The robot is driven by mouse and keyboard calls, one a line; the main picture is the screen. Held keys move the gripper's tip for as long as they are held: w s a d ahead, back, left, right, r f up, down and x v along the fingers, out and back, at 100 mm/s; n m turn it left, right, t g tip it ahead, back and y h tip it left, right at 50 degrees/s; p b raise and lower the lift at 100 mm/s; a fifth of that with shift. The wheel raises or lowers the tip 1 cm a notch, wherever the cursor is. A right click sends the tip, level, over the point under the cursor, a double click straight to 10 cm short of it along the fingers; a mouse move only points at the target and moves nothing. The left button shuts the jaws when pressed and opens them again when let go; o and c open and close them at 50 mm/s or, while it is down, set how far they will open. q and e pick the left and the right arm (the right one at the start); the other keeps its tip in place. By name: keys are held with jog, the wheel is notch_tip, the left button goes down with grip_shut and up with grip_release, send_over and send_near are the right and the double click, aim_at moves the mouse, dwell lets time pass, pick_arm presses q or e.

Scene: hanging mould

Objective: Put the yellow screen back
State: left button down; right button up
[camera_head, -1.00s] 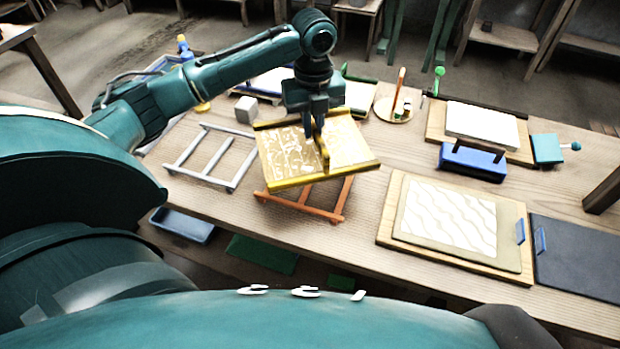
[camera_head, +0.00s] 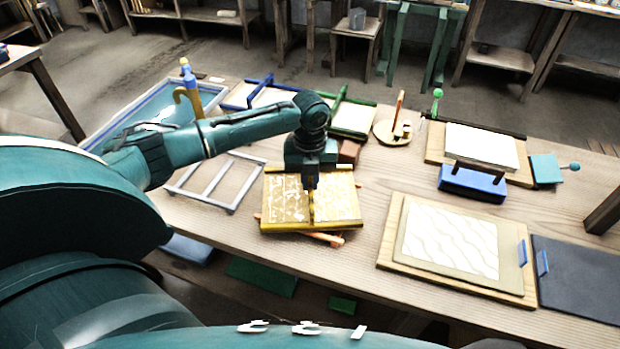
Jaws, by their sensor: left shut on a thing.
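The yellow screen (camera_head: 338,206) is a framed panel with pale patterned mesh and a yellow bar across its middle. My left gripper (camera_head: 311,186) points down and is shut on that bar. The screen looks about level and covers most of the orange rack (camera_head: 325,239), whose ends stick out at the near side and left. I cannot tell whether the screen touches the rack. My right gripper is not in view.
An empty grey rack (camera_head: 208,178) lies just left of the screen. Blue (camera_head: 262,97) and green (camera_head: 352,117) screens lie behind my arm. A board with a wavy-patterned sheet (camera_head: 451,231) lies to the right. The table front is clear.

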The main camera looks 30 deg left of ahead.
aim_at(310, 179)
pick_arm(q)
jog(key=shift+f, duration=0.3)
jog(key=c, duration=1.5)
grip_release()
jog(key=shift+r, duration=0.1)
notch_tip(310, 179, up, 12)
jog(key=shift+r, duration=0.25)
